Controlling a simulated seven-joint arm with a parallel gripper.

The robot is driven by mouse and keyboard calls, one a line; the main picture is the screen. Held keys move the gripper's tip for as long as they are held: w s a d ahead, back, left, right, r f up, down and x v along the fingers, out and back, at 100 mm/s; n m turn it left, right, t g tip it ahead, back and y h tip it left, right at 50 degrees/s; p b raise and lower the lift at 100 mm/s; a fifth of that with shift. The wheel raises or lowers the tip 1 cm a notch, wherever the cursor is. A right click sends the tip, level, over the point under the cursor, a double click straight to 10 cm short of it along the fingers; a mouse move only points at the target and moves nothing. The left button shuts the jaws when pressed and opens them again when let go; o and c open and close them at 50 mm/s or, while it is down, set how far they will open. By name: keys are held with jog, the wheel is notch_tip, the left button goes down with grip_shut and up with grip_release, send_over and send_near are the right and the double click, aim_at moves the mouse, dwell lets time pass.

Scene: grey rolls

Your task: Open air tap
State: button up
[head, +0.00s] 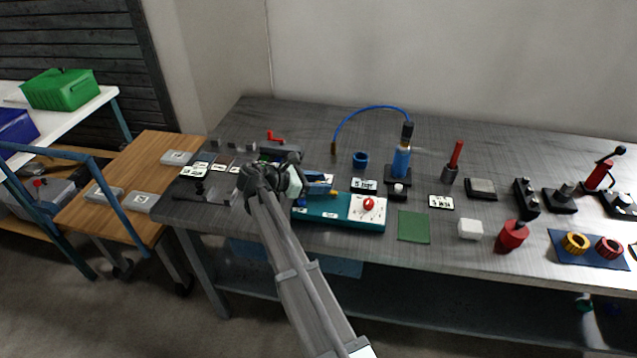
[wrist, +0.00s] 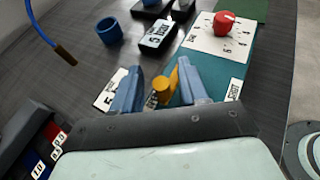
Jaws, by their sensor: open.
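My gripper (wrist: 160,80) is open. Its two blue fingers stand on either side of a small yellow handle (wrist: 170,84) with a brass-coloured fitting (wrist: 152,101); this looks like the air tap. I cannot tell if a finger touches it. In the head view my gripper (head: 322,186) is over the left part of a teal base (head: 325,217), and only a yellow tip (head: 334,191) shows past the fingers. A red knob (head: 368,203) sits on a white dial plate at the base's right end; the knob also shows in the wrist view (wrist: 223,22).
A blue ring (head: 360,160) and a labelled block (head: 364,186) stand behind the base. A blue hose (head: 372,108) arches to a blue cylinder (head: 401,162). A green mat (head: 413,227) lies to the right. Small labelled bins (head: 197,169) are at the left.

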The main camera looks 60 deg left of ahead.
jog(key=v, duration=1.3)
jog(key=shift+s, duration=0.4)
jog(key=shift+w+a+r, duration=0.1)
jog(key=shift+a+r, duration=0.05)
